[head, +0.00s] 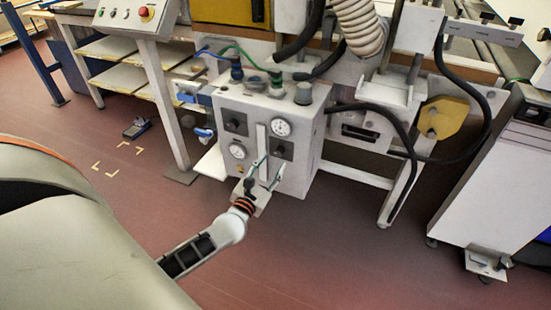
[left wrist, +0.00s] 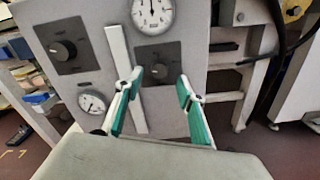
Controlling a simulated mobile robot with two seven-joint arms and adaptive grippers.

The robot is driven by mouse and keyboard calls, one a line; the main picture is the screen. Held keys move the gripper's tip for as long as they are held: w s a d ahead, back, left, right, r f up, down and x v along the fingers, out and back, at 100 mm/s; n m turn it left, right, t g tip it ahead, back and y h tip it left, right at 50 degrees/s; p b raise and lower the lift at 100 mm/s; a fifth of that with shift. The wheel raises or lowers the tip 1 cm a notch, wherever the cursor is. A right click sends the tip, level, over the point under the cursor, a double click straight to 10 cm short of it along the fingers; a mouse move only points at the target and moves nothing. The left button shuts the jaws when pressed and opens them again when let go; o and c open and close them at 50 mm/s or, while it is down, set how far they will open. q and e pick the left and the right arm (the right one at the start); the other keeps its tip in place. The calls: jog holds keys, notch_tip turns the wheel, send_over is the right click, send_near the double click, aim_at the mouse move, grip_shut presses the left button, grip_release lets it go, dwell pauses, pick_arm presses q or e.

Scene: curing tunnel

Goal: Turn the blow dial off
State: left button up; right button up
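A pale control box (head: 303,175) carries two black dials on square dark plates and two round gauges. One dial (head: 235,123) is at upper left; it also shows in the left wrist view (left wrist: 65,49). The other dial (head: 281,149) is at lower right and shows in the left wrist view (left wrist: 158,72). No label is readable, so I cannot tell which is the blow dial. My left gripper (head: 269,167) is open in front of the lower right dial. In the left wrist view its green-padded fingers (left wrist: 159,92) stand either side of that dial, apparently empty; contact is unclear.
A white upright bar (left wrist: 124,75) stands between the dials, close to the left finger. Hoses and fittings (head: 276,80) crowd the box top. A white shelf (head: 212,163) juts out at its left. A white cabinet (head: 490,190) stands right. The floor in front is clear.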

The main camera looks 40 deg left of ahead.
pick_arm(q)
jog(key=v, duration=0.7)
jog(key=shift+s, duration=0.25)
jog(key=s+d+r+m+g+h+p, duration=0.1)
jog(key=s+d+m+h+p, duration=0.35)
jog(key=d+m, duration=0.5)
jog(key=s+d+r+m+g+h+p, duration=0.1)
jog(key=s+d+r+m+h+p, duration=0.15)
jog(key=s+d+m, duration=0.7)
jog(key=s+f+m+g+p, duration=0.2)
jog(key=s+f+m, duration=0.1)
jog(key=m, duration=0.7)
jog(key=s+f+m+g+p, duration=0.2)
jog(key=s+m, duration=0.3)
jog(key=m, duration=0.5)
jog(key=shift+s+d+f+g, duration=0.3)
jog(key=shift+d+f+g, duration=0.15)
jog(key=shift+f, duration=0.45)
pick_arm(e)
jog(key=shift+m, duration=0.3)
jog(key=r, duration=0.2)
jog(key=s+r, duration=0.1)
jog(key=r, duration=0.2)
jog(key=shift+a+r, duration=0.1)
jog(key=shift+r, duration=0.2)
